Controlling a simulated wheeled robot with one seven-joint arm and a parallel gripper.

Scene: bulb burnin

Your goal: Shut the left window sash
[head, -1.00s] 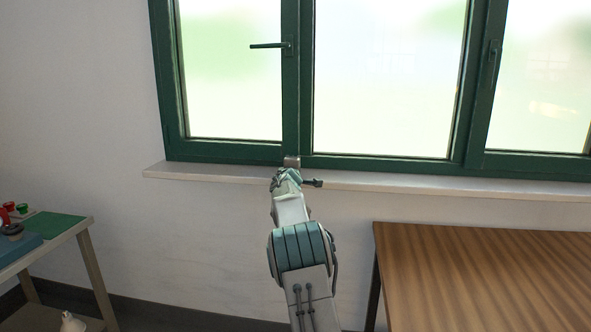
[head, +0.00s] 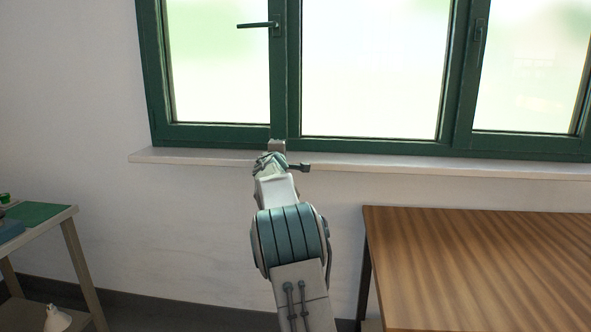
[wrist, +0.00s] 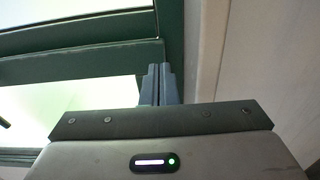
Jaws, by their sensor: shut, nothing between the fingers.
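The left window sash (head: 219,131) is a green frame around a bright pane, at the upper left of the head view. It looks flush or nearly flush with the window frame; I cannot tell whether a small gap is left. Its dark handle (head: 258,25) points level to the left. My gripper (head: 277,146) is at the sash's lower right corner, just above the sill. In the wrist view my gripper (wrist: 160,84) is shut and empty, its fingertips close against the green frame (wrist: 85,66). Contact cannot be made out.
A pale sill (head: 400,167) runs below the window. The right sash has its handle (head: 479,30) upright. A wooden table (head: 480,260) stands at the lower right. A bench with a green mat (head: 38,214) is at the left. Bare wall lies between them.

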